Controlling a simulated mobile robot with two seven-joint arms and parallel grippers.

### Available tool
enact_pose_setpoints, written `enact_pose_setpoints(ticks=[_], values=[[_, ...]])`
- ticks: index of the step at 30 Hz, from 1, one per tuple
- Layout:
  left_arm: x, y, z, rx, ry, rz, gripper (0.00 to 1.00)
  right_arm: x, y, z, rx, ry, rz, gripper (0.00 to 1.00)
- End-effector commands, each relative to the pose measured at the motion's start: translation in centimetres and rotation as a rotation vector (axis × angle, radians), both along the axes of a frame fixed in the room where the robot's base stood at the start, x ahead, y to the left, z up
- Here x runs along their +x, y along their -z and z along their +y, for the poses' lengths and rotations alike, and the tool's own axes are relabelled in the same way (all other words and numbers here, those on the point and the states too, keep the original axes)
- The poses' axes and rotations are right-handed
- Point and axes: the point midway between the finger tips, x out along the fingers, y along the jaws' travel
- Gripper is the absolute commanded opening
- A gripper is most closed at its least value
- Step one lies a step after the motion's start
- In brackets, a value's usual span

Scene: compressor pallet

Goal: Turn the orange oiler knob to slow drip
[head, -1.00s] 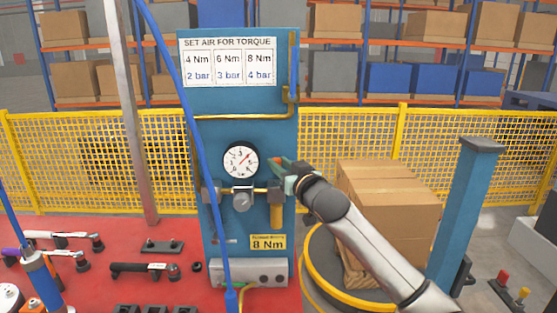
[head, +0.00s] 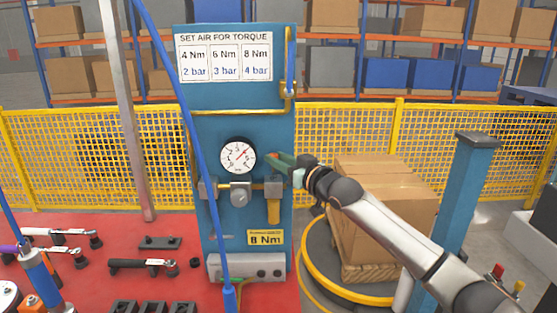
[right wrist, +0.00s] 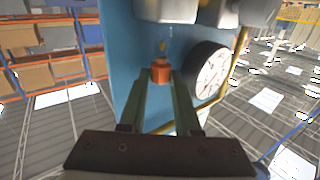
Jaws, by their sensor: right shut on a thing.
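The orange oiler knob (right wrist: 161,72) shows in the right wrist view between the green fingertips of my right gripper (right wrist: 161,82), which is shut on it. A clear and orange-tinted part with a pale body lies just beyond the knob. In the head view my right gripper (head: 284,164) reaches in from the right to the blue panel (head: 225,130), beside the round gauge (head: 238,156); the fingers largely hide the knob there. The knob's setting marks cannot be read. My left gripper is not in view.
The gauge also shows in the right wrist view (right wrist: 211,70). A grey regulator knob (head: 240,193) sits below the gauge. A blue hose (head: 205,170) hangs before the panel. Boxes (head: 380,215) and a blue post (head: 457,220) stand right. Tools lie on the red bench (head: 180,275).

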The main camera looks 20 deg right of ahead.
Motion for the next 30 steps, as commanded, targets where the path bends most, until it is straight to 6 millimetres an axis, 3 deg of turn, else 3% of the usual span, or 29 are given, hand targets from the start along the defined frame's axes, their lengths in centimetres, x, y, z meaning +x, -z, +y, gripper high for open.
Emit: enact_pose_setpoints(ticks=[5, 6, 9, 20, 30], values=[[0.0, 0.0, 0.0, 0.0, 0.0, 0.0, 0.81, 0.0, 0.2, 0.0, 0.0, 0.001, 0.005, 0.0], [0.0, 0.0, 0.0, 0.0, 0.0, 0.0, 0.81, 0.0, 0.2, 0.0, 0.0, 0.001, 0.005, 0.35], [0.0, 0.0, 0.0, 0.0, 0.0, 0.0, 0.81, 0.0, 0.2, 0.0, 0.001, 0.001, 0.004, 0.43], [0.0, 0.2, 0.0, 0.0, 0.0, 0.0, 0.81, -0.5, 0.3, -0.3, 0.001, 0.001, 0.004, 0.43], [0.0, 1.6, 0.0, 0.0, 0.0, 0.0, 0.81, -5.2, 0.4, -1.9, -0.002, 0.0, 0.002, 0.43]])
